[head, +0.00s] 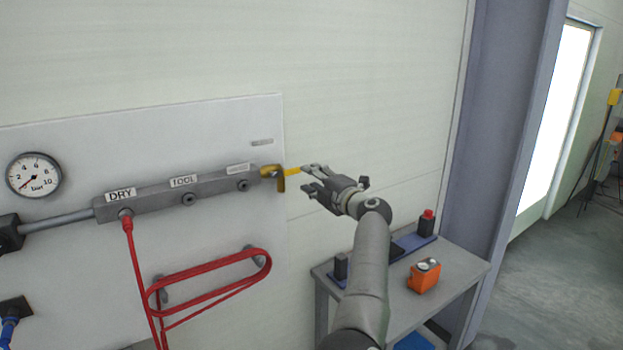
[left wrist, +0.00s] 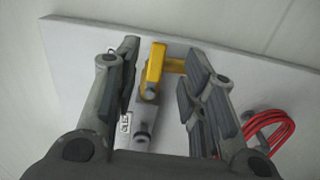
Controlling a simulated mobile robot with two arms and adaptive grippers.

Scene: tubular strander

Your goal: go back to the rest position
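My left gripper (head: 307,178) is in front of the wall panel, just right of the yellow valve handle (head: 280,183) at the end of the grey manifold (head: 185,187). In the left wrist view the gripper (left wrist: 163,58) is open, with its two fingers well apart. The yellow handle (left wrist: 154,68) shows between them, nearer the left finger, and no finger is seen closed on it. My right gripper is in neither view.
A pressure gauge (head: 34,174) and a coiled red hose (head: 210,275) are on the panel at left. Below my arm stands a grey table (head: 455,268) with an orange device (head: 424,277) and a red-capped black item (head: 426,224). A grey column (head: 505,130) stands at right.

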